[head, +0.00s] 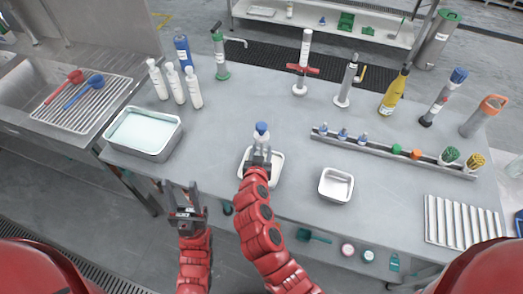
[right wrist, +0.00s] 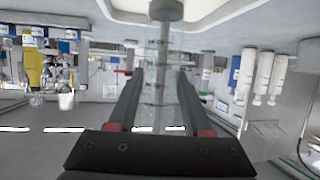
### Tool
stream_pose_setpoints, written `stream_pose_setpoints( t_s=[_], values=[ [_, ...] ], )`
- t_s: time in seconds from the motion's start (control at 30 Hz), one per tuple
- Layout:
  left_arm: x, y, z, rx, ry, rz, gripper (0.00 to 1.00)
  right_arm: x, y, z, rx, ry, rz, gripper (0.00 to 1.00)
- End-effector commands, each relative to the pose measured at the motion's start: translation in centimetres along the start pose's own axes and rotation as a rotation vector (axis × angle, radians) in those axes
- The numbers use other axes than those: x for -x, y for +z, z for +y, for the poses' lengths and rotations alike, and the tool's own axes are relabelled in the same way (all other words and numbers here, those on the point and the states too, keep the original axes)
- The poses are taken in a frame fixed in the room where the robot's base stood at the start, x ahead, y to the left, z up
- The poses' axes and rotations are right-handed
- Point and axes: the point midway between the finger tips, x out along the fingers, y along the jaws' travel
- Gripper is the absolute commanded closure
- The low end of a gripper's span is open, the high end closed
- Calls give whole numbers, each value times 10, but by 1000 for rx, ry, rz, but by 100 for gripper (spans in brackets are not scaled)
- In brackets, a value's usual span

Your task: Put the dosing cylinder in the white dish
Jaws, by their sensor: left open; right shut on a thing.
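My right gripper (head: 258,158) is shut on the dosing cylinder (head: 262,130), whose blue top shows above the fingers in the head view. In the right wrist view the dosing cylinder (right wrist: 163,70) is clear with markings, between the two fingers, with a grey round end at the top of the picture. A white dish (head: 279,170) lies directly around and below it, partly hidden by my right gripper. I cannot tell whether the cylinder touches the dish. My left gripper (head: 181,196) is open and empty at the table's front edge, left of the dish.
A second, smaller white dish (head: 336,198) stands to the right, empty. A rack (head: 400,155) with small capped items lies behind it. A tub of pale liquid (head: 143,133) and several white bottles (head: 176,85) stand at the left. The table between tub and dish is clear.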

Motion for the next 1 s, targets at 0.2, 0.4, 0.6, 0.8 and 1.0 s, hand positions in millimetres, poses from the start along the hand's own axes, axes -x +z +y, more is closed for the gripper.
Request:
stream_pose_setpoints(
  t_s=[0.2,0.4,0.6,0.8,1.0],
  values=[
    [4,1,0,0,0,0,50,-1,2,0,0,0,0,40],
    [4,1,0,0,0,0,50,-1,3,0,0,0,-1,20],
    [3,0,0,0,0,0,50,-1,2,0,0,0,-1,20],
    [7,1,0,0,0,0,50,10,4,-1,1,-2,-2,20],
    [25,4,1,0,0,0,50,45,4,-2,-3,-6,1,20]
  ],
)
